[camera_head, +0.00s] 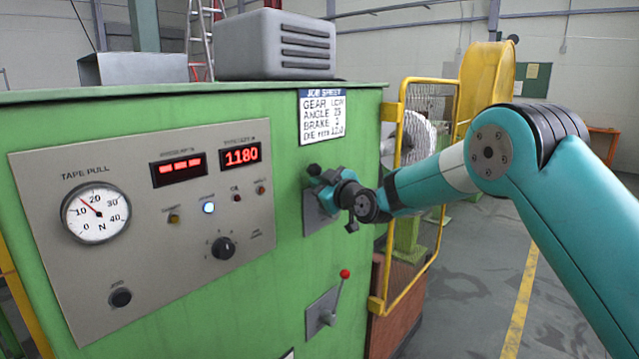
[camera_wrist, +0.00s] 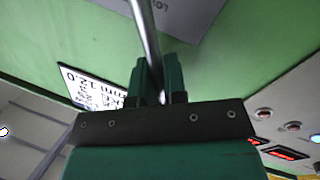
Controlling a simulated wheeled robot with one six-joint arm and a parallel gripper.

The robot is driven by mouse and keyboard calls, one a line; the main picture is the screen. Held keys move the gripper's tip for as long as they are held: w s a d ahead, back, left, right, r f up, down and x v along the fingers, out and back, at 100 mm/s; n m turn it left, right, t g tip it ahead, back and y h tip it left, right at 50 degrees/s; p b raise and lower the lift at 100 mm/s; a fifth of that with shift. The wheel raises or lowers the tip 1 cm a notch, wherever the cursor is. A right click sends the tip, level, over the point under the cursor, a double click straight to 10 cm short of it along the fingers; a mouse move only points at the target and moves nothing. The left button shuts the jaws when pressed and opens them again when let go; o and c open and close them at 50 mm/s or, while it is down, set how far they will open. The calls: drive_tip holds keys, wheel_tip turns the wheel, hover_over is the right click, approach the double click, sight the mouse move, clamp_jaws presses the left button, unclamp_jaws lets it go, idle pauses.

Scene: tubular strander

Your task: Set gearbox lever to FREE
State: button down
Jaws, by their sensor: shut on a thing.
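The gearbox lever shows in the wrist view as a bare metal rod (camera_wrist: 145,35) running between my fingers. Its grey plate (camera_wrist: 178,14) at the top carries a label that seems to read LOW. In the head view the plate (camera_head: 316,217) is on the green cabinet's right part, and my gripper (camera_head: 322,178) is in front of it, hiding most of the lever. My gripper is shut on the rod; its two green fingers (camera_wrist: 159,82) lie on either side of it. The lever's knob is hidden.
A second lever with a red knob (camera_head: 345,273) stands below on its own plate (camera_head: 321,314). A job sheet (camera_head: 321,115) is above my gripper. The control panel (camera_head: 150,225) lies left. A yellow guard frame (camera_head: 402,200) stands close behind my forearm. Floor is clear at right.

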sight(324, 169)
drive_tip(key=shift+w+d+r+m+g+b, duration=0.15)
drive_tip(key=shift+w+d+r+m+b, duration=0.1)
drive_tip(key=shift+w+d+m+b, duration=0.35)
drive_tip(key=shift+w+d+r+m+g+b, duration=0.15)
drive_tip(key=shift+w+d+r+m, duration=0.15)
drive_tip(key=shift+m, duration=0.5)
drive_tip(key=shift+w+d+r+m+g, duration=0.2)
drive_tip(key=shift+w+d+m+g, duration=0.1)
drive_tip(key=shift+w+d+m, duration=0.95)
drive_tip(key=shift+s+a, duration=0.2)
drive_tip(key=c, duration=1.2)
unclamp_jaws()
drive_tip(key=shift+o, duration=0.2)
